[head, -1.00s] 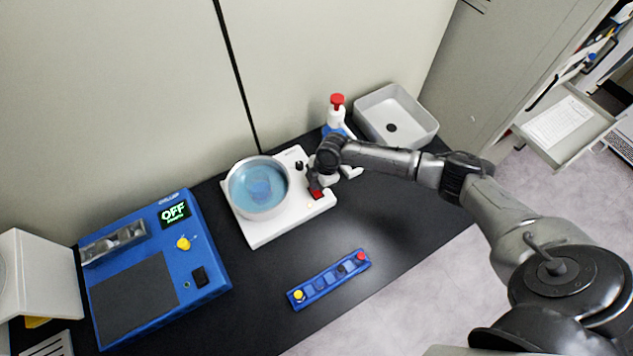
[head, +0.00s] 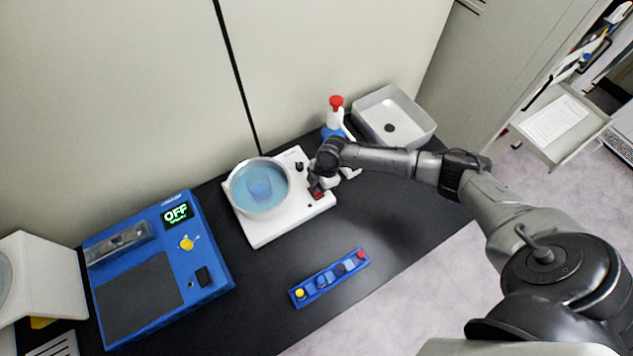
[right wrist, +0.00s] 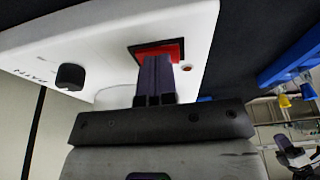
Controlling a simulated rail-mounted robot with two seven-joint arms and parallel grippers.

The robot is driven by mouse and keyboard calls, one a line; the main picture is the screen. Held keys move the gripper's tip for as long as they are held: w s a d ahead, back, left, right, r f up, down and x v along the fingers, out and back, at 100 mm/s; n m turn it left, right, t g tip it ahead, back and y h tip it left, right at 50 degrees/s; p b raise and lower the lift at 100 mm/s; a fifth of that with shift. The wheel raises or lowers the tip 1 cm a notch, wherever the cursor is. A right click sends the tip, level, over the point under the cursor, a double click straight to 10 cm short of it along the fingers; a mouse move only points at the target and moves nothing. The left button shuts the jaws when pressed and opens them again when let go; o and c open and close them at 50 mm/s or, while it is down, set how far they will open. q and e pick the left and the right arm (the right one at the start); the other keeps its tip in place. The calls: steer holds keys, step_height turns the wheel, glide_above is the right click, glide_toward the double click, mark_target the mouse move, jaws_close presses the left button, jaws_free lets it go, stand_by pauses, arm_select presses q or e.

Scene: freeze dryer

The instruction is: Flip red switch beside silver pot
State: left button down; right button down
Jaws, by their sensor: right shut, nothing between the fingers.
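The silver pot (head: 262,210) holds blue liquid and sits on a white base unit (head: 270,237). The red switch (head: 317,195) is on the front right part of that base, beside the pot, partly hidden by my gripper. In the right wrist view the red switch (right wrist: 160,50) sits in a dark frame, with a small red light (right wrist: 187,69) beside it. My right gripper (head: 316,188) is shut and empty, its fingertips at the switch; in the wrist view the closed fingers (right wrist: 155,70) overlap the switch and appear to touch it. My left gripper is not in view.
A black knob (right wrist: 71,76) is on the base. A red-capped bottle (head: 336,115) and a grey basin (head: 394,116) stand behind my arm. A blue device reading OFF (head: 160,260) is at left. A blue rack (head: 329,278) lies in front, with bare black table around it.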

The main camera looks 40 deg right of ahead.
steer(key=shift+s+r, duration=0.1)
steer(key=shift+s, duration=0.1)
steer(key=shift+r+p, duration=0.45)
steer(key=r+p, duration=0.3)
steer(key=shift+w+r, duration=0.25)
steer(key=shift+r, duration=0.1)
steer(key=w+v, duration=0.1)
steer(key=v, duration=0.8)
steer(key=shift+w+d+b, duration=0.4)
steer(key=shift+r, duration=0.1)
